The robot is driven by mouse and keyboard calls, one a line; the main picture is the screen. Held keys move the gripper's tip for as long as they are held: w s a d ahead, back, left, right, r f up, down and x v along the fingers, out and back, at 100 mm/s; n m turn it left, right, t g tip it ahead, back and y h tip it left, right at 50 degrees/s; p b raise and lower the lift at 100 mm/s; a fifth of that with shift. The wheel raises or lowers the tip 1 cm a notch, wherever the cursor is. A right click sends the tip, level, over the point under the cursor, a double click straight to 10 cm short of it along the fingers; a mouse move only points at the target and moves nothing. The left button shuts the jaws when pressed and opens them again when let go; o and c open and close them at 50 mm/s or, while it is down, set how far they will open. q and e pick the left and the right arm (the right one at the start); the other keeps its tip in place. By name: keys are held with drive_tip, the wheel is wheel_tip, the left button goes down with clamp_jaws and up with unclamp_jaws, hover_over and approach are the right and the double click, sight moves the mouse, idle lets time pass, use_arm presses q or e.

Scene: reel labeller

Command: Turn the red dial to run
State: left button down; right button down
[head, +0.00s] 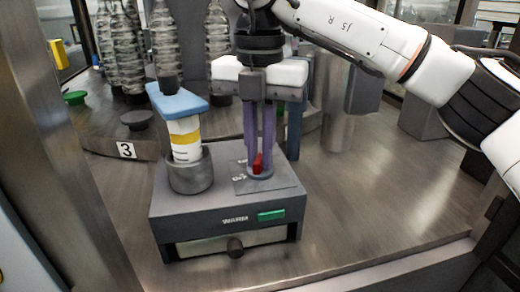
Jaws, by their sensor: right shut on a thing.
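The red dial (258,163) stands on the top of a grey box-shaped unit (185,217), at its right side. My right gripper (258,165) comes down from above, and its purple fingers are shut on the dial. The fingers hide part of the dial and of its plate, and the small lettering beside it is too small to read. My left gripper is not in view.
A grey cup (190,178) on the unit holds a white and yellow container under a blue top (178,102), close left of my right gripper. Several clear bottles (166,45) stand behind. The metal table (370,205) is clear to the right.

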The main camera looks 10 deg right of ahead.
sight(260, 157)
drive_tip(key=shift+w+r, duration=0.1)
drive_tip(key=shift+r, duration=0.05)
drive_tip(key=c, duration=1.8)
unclamp_jaws()
wheel_tip(260, 157, up, 10)
drive_tip(key=shift+r+p, duration=0.1)
drive_tip(key=shift+p, duration=0.75)
